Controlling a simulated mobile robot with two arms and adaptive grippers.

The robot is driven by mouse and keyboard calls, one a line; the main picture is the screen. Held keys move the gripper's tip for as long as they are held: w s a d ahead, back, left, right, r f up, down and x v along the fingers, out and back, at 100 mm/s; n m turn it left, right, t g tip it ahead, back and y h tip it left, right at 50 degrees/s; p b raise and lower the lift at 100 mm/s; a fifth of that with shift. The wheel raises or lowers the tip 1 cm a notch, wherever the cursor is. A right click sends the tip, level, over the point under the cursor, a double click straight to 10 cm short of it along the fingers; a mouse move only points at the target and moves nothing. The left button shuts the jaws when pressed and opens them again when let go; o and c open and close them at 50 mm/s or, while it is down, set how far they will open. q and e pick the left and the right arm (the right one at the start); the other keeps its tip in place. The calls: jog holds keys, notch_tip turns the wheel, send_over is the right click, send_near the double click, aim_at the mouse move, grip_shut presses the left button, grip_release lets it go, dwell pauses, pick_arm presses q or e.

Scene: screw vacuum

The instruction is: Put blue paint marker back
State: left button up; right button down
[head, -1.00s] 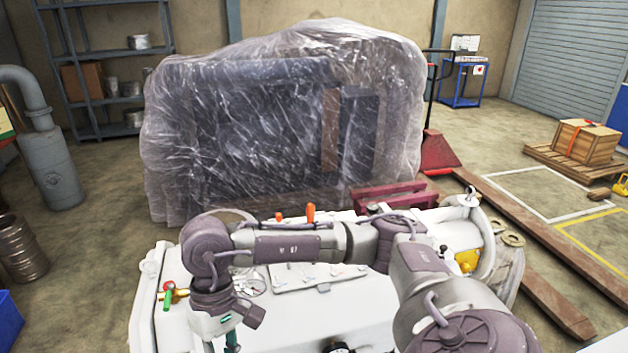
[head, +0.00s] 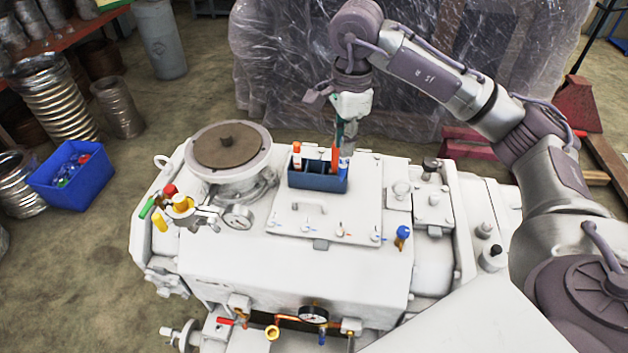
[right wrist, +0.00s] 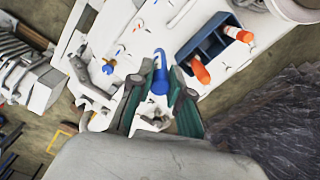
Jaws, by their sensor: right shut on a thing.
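My right gripper (head: 346,140) hangs just behind the right end of a dark blue marker holder (head: 318,180) on the white machine. In the right wrist view its teal fingers (right wrist: 158,95) are shut on the blue paint marker (right wrist: 159,75). The marker shows beside the holder (right wrist: 210,48), seemingly outside it; its height is hard to tell. The holder has compartments. An orange-and-white marker (head: 297,157) stands at its left end and an orange one (head: 334,157) near its right end. My left gripper is out of view.
A blue-topped fitting (head: 402,236) rises at the right. The plate (head: 325,215) before the holder has a handle and small knobs. A wrapped load (head: 290,70) stands behind.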

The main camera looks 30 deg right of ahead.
jog(key=shift+w+d, duration=0.15)
jog(key=shift+w, duration=0.15)
jog(key=w+f+p, duration=0.5)
jog(key=w+f, duration=0.6)
jog(key=shift+p, duration=0.4)
jog(key=c, duration=1.1)
grip_release()
jog(key=shift+m, duration=0.3)
